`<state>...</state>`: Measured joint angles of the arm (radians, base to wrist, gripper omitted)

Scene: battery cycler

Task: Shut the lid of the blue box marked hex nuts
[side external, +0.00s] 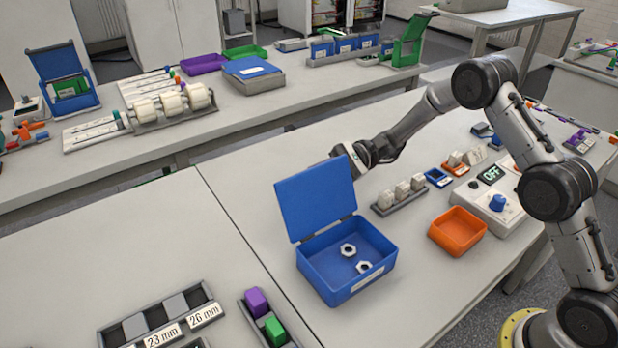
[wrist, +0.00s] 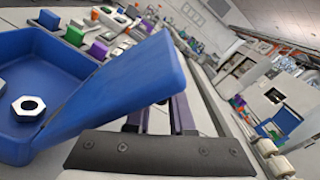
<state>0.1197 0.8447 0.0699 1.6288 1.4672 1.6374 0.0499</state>
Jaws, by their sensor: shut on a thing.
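The blue box (side external: 350,283) stands on the near bench with its lid (side external: 315,198) raised, about upright on the back edge. Two white hex nuts (side external: 348,250) lie inside; one nut (wrist: 28,107) shows in the wrist view. A white label on the box front is too small to read. My gripper (wrist: 158,115) is at the lid's upper edge, shut on the lid (wrist: 120,90). In the side view the lid hides my fingertips; my wrist comes in from behind it at the upper right.
Right of the box are a grey rack of white blocks (side external: 398,196), an orange tray (side external: 457,231) and a cycler unit (side external: 495,205) reading OFF. Left front are a slotted tray (side external: 160,322) and a rack with purple and green blocks (side external: 265,318). The bench left of the box is clear.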

